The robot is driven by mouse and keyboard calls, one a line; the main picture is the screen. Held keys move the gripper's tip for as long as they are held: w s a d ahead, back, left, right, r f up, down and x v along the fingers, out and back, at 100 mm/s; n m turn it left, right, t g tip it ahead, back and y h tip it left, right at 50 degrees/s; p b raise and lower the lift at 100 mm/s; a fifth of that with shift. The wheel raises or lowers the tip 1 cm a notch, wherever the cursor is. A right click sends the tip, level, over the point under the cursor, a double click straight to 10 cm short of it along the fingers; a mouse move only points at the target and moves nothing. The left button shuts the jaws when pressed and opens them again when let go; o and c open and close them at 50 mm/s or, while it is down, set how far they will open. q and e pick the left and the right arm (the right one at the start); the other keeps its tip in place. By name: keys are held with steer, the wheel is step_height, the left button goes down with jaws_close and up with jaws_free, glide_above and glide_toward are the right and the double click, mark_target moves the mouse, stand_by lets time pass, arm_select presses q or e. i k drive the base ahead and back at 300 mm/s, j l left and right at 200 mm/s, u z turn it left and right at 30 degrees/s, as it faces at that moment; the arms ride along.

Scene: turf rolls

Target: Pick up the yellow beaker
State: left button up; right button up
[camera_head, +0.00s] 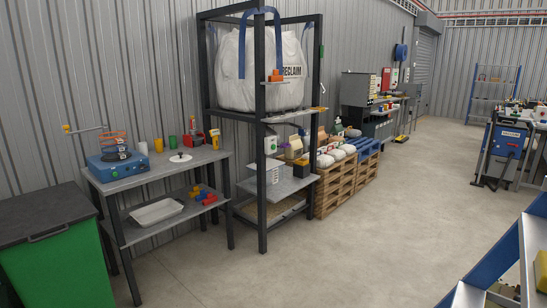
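A small yellow beaker (159,145) stands upright on the top of a grey metal workbench (135,181) at the left, against the corrugated wall. A white cup (143,148) stands just left of it and a green cup (172,141) just right of it. The beaker looks apart from both, though at this distance I cannot be sure. Neither of my grippers is in view.
A blue device with an orange coil (117,158) and a red device (192,138) share the bench top. A green bin (62,262) stands left, a tall dark frame with a big white bag (262,68) right. The concrete floor (330,250) in front is clear.

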mark_target(158, 145)
steer(key=i+j+u, duration=0.35)
steer(key=i+j, duration=0.25)
steer(key=j, duration=0.2)
steer(key=i+j+u, duration=0.35)
steer(key=i+j, duration=0.3)
steer(key=i+z, duration=0.5)
steer(key=i+j+z, duration=0.3)
steer(key=i+z, duration=0.2)
steer(key=i+l+z, duration=0.1)
steer(key=i+z, duration=0.25)
steer(key=i, duration=0.25)
steer(key=i+z, duration=0.3)
steer(key=i, duration=0.25)
